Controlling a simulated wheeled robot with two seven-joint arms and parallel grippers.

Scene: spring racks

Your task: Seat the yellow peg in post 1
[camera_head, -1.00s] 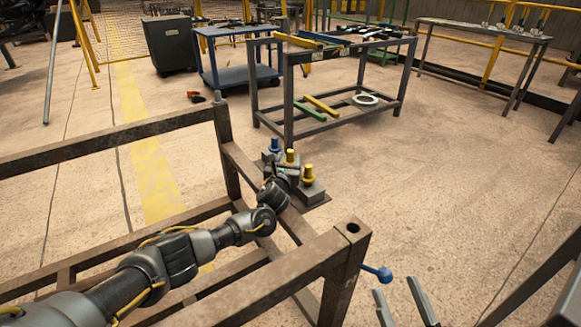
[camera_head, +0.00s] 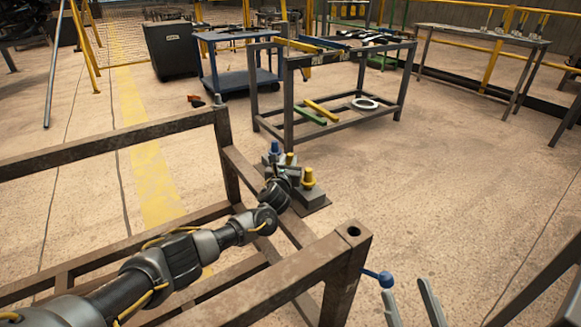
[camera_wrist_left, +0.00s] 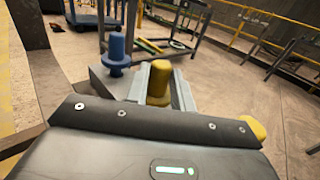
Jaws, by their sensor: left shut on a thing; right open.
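My left gripper (camera_head: 290,172) is at the small grey fixture beside the brown rack. In the left wrist view its grey fingers (camera_wrist_left: 160,92) are shut around a yellow peg (camera_wrist_left: 158,82), which stands upright between them. This peg also shows in the head view (camera_head: 290,158). A blue peg (camera_head: 275,148) stands behind it, also in the left wrist view (camera_wrist_left: 117,50). A second yellow peg (camera_head: 308,178) stands on a grey block to the right. The held peg's lower end is hidden, and I cannot tell which post is post 1. My right gripper (camera_head: 410,303) is open and empty at the lower right.
The brown rack frame (camera_head: 280,272) runs below and left of my left arm. A blue knob (camera_head: 384,278) sticks out near its right corner, close to my right gripper. A grey table (camera_head: 350,50) with bars stands behind.

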